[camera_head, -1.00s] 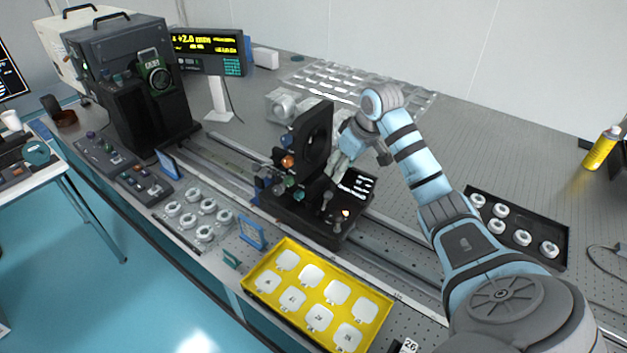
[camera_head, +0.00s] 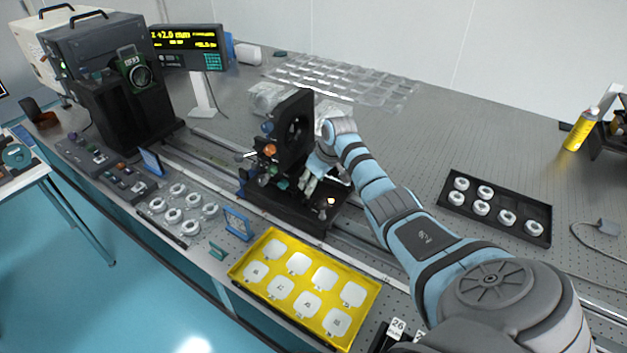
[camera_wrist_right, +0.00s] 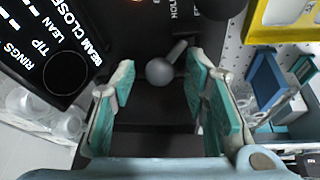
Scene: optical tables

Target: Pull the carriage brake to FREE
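The black carriage (camera_head: 294,216) stands on the rail in the middle of the table, with an upright plate and coloured knobs. In the right wrist view, a grey ball-ended lever (camera_wrist_right: 160,71) stands over the carriage's dark top, close to lettering that seems to read HOLD. I take it to be the brake lever; no FREE label is readable. My right gripper (camera_head: 308,184) is low over the carriage's right side. In the wrist view its teal-padded fingers (camera_wrist_right: 160,80) are open on either side of the ball, with gaps visible. My left gripper is out of view.
A yellow tray (camera_head: 262,292) of white pieces lies in front of the carriage. A black tray (camera_head: 453,206) of white rings is at right. A lit panel (camera_wrist_right: 45,50) with lettering sits beside the lever. The upright plate (camera_head: 293,123) rises left of my gripper.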

